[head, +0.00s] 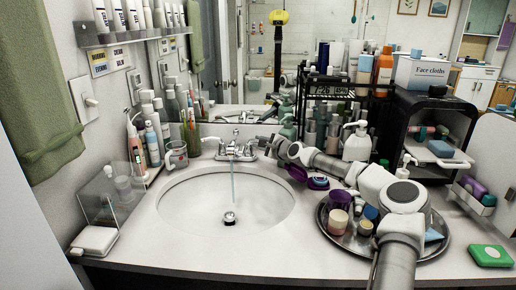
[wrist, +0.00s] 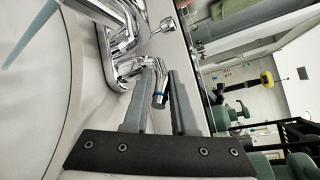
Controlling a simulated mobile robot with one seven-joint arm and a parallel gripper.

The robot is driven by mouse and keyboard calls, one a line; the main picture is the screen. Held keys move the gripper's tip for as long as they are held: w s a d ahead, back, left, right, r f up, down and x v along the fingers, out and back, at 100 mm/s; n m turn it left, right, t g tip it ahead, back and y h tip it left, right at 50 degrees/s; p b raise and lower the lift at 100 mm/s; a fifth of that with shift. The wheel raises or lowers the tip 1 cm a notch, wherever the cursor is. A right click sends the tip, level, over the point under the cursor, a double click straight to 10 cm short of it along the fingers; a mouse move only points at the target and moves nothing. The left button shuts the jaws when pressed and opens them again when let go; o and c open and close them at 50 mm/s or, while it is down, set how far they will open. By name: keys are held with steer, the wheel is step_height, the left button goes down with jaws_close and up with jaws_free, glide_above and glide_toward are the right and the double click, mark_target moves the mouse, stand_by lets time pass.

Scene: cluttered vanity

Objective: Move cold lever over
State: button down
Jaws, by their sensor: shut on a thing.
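The chrome faucet (head: 233,150) stands at the back of the white sink. A thin bluish stream of water falls from its spout toward the drain. The cold lever (wrist: 159,92), chrome with a blue ring, lies between the two grey fingers of my gripper (wrist: 163,76) in the wrist view. The gripper is shut on it. In the head view my gripper (head: 266,146) reaches in from the right to the faucet's right side, and it hides much of the lever there.
A round metal tray (head: 436,252) with jars stands under my arm at right. A white pump bottle (head: 357,145) and black rack are behind the arm. A cup (head: 176,157) and clear holder (head: 110,195) stand left of the basin (head: 190,225). The front counter is clear.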

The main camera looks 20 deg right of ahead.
steer(key=shift+a+r, duration=0.15)
steer(key=shift+r, duration=0.05)
steer(key=c, duration=0.8)
jaws_free()
steer(key=shift+w, duration=0.15)
steer(key=shift+o, duration=0.2)
steer(key=shift+f, duration=0.1)
steer(key=shift+s+d, duration=0.2)
steer(key=shift+s, duration=0.15)
steer(key=p+v, duration=0.2)
steer(key=v, duration=1.4)
steer(key=shift+s+r, duration=0.25)
steer(key=shift+s, duration=0.1)
